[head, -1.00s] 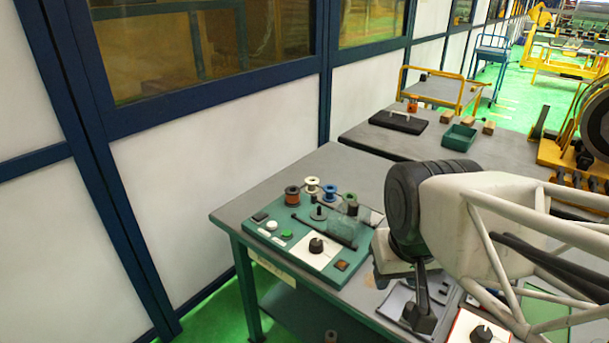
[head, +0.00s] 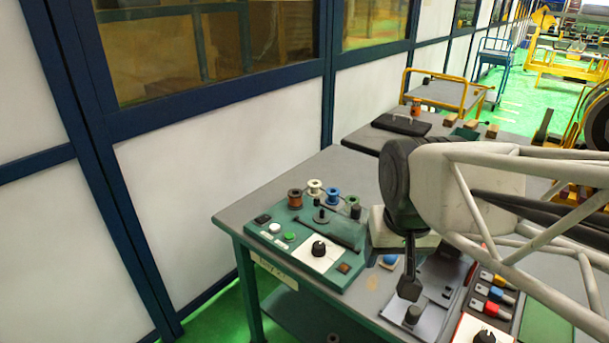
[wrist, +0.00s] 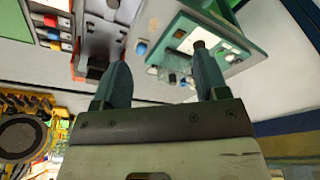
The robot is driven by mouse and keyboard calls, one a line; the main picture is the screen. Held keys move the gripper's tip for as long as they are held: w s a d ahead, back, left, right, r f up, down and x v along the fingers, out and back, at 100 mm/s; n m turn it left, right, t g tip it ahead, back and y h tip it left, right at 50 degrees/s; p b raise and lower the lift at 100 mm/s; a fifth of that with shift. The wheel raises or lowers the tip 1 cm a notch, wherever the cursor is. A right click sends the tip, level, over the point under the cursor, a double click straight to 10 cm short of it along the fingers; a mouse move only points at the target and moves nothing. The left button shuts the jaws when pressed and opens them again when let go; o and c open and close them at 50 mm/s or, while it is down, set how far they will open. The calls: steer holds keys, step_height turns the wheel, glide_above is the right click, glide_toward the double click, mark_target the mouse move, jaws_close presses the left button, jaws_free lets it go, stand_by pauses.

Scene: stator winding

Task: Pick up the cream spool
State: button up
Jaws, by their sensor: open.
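The cream spool (head: 314,187) stands upright at the back of the green winding station on the near table. It is between an orange-brown spool (head: 295,198) on its left and a blue spool (head: 333,194) on its right. My gripper (head: 409,285) is to the right of and nearer than the spools, above the table and clear of the station, with a dark finger pointing down. In the wrist view my gripper (wrist: 160,74) has its two fingers spread apart with nothing held between them. I cannot make out the cream spool in the wrist view.
A green spool (head: 354,209) and a black spindle (head: 320,213) stand close to the cream spool. The station (head: 330,274) carries a black knob (head: 318,248) and buttons. A panel with coloured switches (head: 495,296) lies at the right. Bare grey tabletop (head: 345,168) shows behind the spools.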

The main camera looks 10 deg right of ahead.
steer(key=w+r+m, duration=0.2)
steer(key=w+m, duration=0.2)
steer(key=w, duration=1.4)
steer(key=m+g, duration=0.3)
steer(key=m, duration=0.6)
glide_above(315, 188)
steer(key=w, duration=0.3)
step_height(315, 188, down, 20)
steer(key=shift+s+d+r, duration=0.1)
steer(key=shift+d+r, duration=0.1)
steer(key=shift+d, duration=0.15)
steer(key=shift+f, duration=0.1)
steer(key=shift+f, duration=1.25)
